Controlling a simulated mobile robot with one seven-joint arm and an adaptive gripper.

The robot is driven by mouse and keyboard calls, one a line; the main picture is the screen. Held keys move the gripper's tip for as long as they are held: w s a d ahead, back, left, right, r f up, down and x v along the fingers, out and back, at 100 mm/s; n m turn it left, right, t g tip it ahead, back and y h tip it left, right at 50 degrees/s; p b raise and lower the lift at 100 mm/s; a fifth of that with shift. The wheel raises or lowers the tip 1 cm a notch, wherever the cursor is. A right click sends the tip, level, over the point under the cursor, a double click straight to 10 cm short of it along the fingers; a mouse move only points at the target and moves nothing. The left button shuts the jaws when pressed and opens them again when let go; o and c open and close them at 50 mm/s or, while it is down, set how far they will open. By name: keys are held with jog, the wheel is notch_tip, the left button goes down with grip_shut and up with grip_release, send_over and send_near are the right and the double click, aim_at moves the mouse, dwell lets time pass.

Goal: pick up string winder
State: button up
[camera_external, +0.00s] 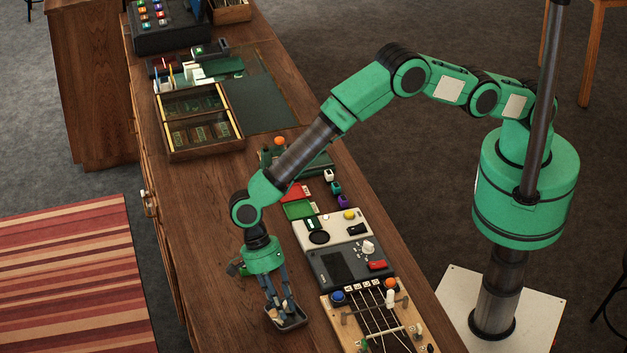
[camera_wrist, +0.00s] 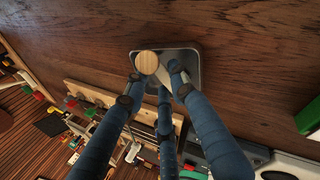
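A small grey metal tray (camera_external: 291,318) lies on the wooden counter; it also shows in the wrist view (camera_wrist: 192,57). A round, pale wooden knob (camera_wrist: 147,62) shows over the tray's left part. It may belong to the string winder, but the rest of that piece is hidden by my fingers. My gripper (camera_external: 282,305) points down at the tray, its blue fingers reaching into it. In the wrist view the fingertips of my gripper (camera_wrist: 159,72) are apart, around and beside the knob. I cannot tell whether they touch it.
A grey device (camera_external: 345,265) and a wooden board with strings (camera_external: 375,322) stand right of the tray. A divided wooden box (camera_external: 200,152) is farther back. Bare counter (camera_external: 195,245) lies left of my gripper, ending at the left edge.

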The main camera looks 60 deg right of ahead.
aim_at(284, 314)
jog(key=shift+c, duration=1.1)
jog(key=shift+r, duration=0.1)
notch_tip(284, 314, up, 10)
jog(key=shift+b, duration=0.3)
jog(key=n+t+b, duration=0.1)
jog(key=n, duration=0.2)
jog(key=n+t+b, duration=0.1)
jog(key=n, duration=0.2)
jog(key=s+d+n+t+b, duration=0.1)
jog(key=n, duration=0.2)
dwell(0.3)
dwell(0.3)
